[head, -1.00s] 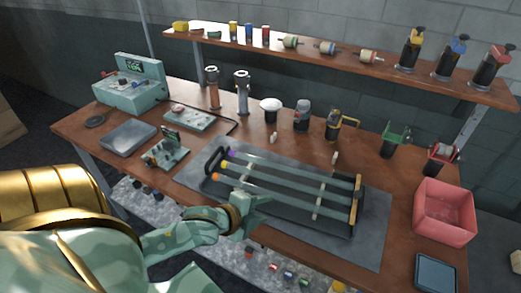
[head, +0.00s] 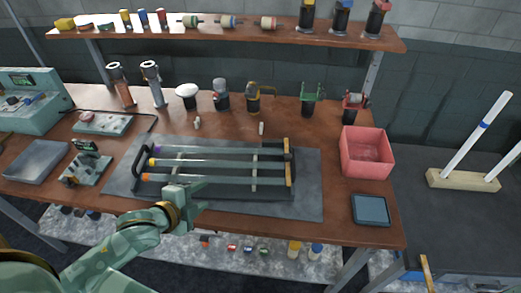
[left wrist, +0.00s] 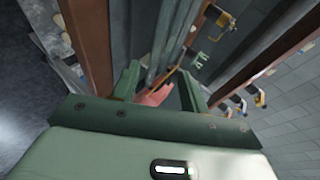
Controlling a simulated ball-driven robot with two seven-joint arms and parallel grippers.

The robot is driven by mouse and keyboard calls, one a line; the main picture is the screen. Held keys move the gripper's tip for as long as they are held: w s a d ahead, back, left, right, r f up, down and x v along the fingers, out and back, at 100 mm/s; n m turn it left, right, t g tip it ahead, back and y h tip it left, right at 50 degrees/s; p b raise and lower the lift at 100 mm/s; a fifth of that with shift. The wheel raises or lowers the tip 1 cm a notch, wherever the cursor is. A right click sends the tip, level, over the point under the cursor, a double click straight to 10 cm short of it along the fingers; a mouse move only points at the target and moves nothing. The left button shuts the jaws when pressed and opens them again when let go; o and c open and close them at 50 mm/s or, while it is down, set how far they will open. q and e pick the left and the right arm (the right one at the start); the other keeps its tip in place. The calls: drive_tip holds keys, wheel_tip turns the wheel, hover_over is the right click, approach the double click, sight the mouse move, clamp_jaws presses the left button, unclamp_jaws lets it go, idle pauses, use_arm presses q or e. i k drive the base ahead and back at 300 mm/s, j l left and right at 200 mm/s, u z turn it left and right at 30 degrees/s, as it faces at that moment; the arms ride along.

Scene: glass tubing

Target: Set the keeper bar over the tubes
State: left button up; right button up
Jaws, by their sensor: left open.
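Three long grey tubes (head: 220,163) lie side by side in a dark rack on a grey mat (head: 310,205). Their left ends are purple, yellow and orange. A black handle (head: 139,160) stands at the rack's left end. A tan upright strip (head: 290,165) stands at its right end; I cannot tell whether this is the keeper bar. Pale crosspieces (head: 254,167) cross the tube line. My left gripper (head: 200,187) is open and empty at the rack's front edge, near the orange-ended tube. Its spread fingers show in the left wrist view (left wrist: 158,86). My right gripper is out of view.
A pink bin (head: 366,153) and a dark tablet (head: 370,209) are right of the mat. Bottles and holders (head: 220,95) line the back below a shelf (head: 230,33). A wooden block (head: 460,180) with white rods stands on a dark surface at far right.

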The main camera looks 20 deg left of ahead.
sight(288, 156)
drive_tip(key=i+l+u, duration=0.2)
drive_tip(key=l, duration=0.45)
drive_tip(key=i+l+u, duration=0.2)
drive_tip(key=l, duration=0.5)
drive_tip(key=l+u, duration=0.2)
drive_tip(key=l, duration=0.5)
